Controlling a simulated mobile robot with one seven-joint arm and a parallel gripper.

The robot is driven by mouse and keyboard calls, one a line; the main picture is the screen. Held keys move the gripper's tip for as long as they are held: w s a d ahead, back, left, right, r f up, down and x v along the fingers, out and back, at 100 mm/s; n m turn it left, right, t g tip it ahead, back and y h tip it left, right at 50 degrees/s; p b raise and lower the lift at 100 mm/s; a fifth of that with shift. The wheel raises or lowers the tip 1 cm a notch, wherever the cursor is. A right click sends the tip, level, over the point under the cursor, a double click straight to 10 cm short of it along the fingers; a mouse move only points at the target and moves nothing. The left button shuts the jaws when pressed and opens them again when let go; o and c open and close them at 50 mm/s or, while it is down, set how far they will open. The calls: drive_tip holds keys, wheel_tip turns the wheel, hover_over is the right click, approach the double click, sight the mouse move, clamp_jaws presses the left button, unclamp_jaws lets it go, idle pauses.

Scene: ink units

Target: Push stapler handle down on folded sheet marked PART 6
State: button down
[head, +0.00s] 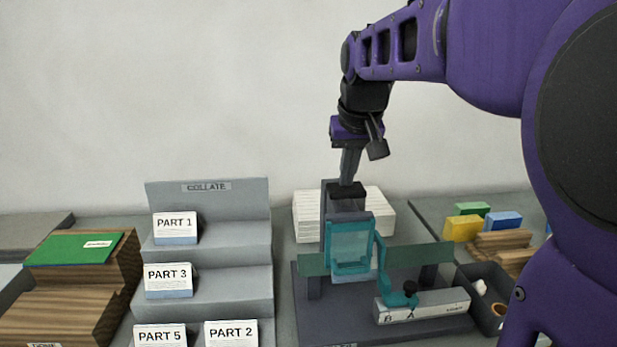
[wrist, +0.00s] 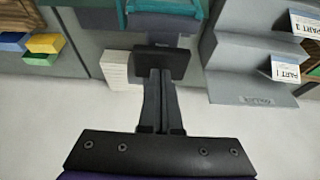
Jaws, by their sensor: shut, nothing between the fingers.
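The stapler stands on a dark base (head: 312,325) at right of centre in the head view. A black pad (head: 346,190), apparently its handle top, sits above a grey block, behind a teal clear guard (head: 350,243). My gripper (head: 348,178) is shut and empty, pointing down with its fingertips at the pad; I cannot tell whether they touch. In the wrist view my gripper (wrist: 160,76) reaches toward the same black pad (wrist: 162,62). Something pale shows through and below the guard, perhaps the folded sheet; no PART 6 mark is readable.
A grey stepped COLLATE rack (head: 207,191) with labelled parts stands left. A white stack (head: 308,218) is behind the stapler. A dark tray (head: 488,318) and coloured blocks (head: 463,229) are right.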

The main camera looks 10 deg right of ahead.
drive_tip(key=shift+f, duration=0.15)
wheel_tip(320, 180, up, 7)
drive_tip(key=p, duration=0.6)
wheel_tip(320, 180, up, 2)
drive_tip(key=shift+r, duration=0.1)
